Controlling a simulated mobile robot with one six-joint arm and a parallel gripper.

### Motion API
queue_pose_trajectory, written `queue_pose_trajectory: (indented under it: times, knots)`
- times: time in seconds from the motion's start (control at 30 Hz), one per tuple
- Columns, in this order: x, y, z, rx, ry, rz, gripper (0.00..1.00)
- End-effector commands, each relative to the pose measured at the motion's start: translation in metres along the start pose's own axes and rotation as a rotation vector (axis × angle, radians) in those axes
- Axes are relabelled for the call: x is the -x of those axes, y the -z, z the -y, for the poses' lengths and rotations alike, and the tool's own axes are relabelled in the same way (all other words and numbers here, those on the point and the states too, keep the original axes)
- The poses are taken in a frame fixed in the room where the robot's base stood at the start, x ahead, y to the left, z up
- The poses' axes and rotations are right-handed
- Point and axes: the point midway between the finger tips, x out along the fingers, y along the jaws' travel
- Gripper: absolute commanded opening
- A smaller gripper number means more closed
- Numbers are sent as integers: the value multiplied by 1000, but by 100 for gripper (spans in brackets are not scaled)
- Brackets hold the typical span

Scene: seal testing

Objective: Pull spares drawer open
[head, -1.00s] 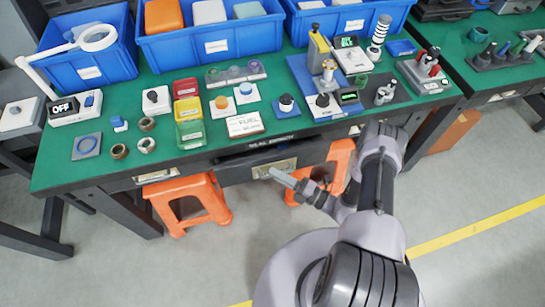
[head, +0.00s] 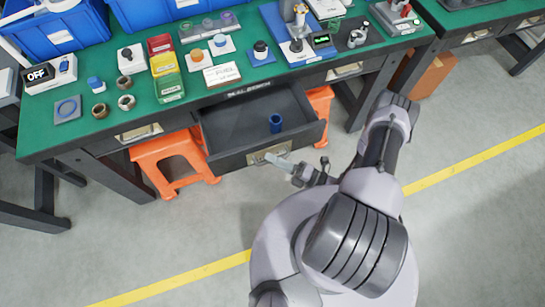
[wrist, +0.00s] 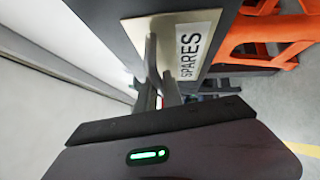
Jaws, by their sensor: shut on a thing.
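The spares drawer (head: 240,155) is a dark grey drawer under the green bench, pulled well out so its inside shows. A blue ring-shaped or cylindrical part (head: 276,123) stands inside it toward the right. My gripper (head: 272,158) is at the drawer front, shut on its handle. In the wrist view, my gripper's fingers (wrist: 160,82) reach the drawer front beside the label plate reading SPARES (wrist: 190,42). The handle is mostly hidden by the fingers.
Orange stools (head: 168,160) stand under the bench on both sides of the drawer. The green bench top (head: 120,75) holds blue bins (head: 175,10), coloured boxes (head: 165,70) and small parts. The grey floor in front of the drawer is clear, with a yellow line (head: 225,263).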

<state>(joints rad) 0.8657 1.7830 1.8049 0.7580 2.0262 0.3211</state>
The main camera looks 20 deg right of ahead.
Motion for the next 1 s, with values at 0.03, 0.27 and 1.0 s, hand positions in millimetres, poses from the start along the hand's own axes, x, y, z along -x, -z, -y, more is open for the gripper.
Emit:
queue_pose_trajectory:
  times: [0.03, 0.27, 1.0]
  knots:
    - [0, 0, 0, 0, 0, 1, 0]
    - [0, -1, 0, 1, 0, 1, 0]
    - [21, -2, -1, 2, 0, 7, 33]
